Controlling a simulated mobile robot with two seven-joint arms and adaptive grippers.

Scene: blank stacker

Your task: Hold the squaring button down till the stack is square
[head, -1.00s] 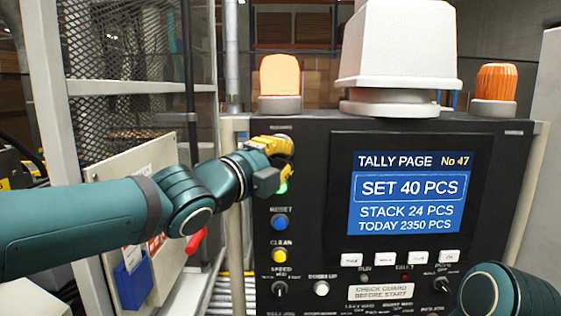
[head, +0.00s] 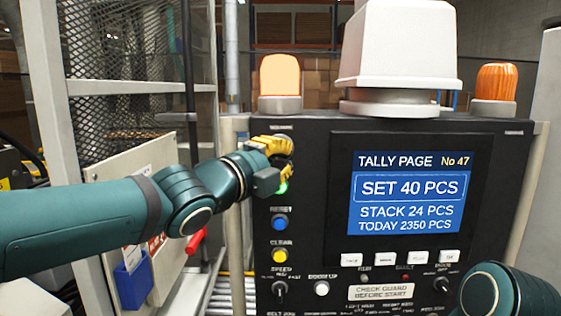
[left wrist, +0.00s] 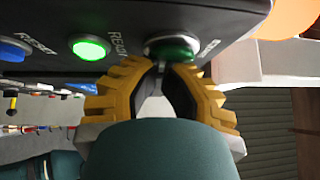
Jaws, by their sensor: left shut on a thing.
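My left gripper (head: 288,146), with yellow fingers, is at the upper left of the black control panel (head: 315,220). In the left wrist view, its fingertips (left wrist: 162,66) are closed at a green button (left wrist: 174,48) with a chrome ring. The fingers partly cover it, and I cannot tell how far it is pressed. A white button (head: 322,288) sits lower on the panel, its label seeming to read "jogger up". The screen (head: 407,192) reads set 40, stack 24. The stack itself is not in view. My right gripper is out of view.
A lit green lamp (left wrist: 90,47) is beside the green button. Below are a blue reset button (head: 280,223), a yellow clear button (head: 279,256) and a speed knob (head: 279,288). An amber beacon (head: 280,78) stands above. My right arm is at the lower right.

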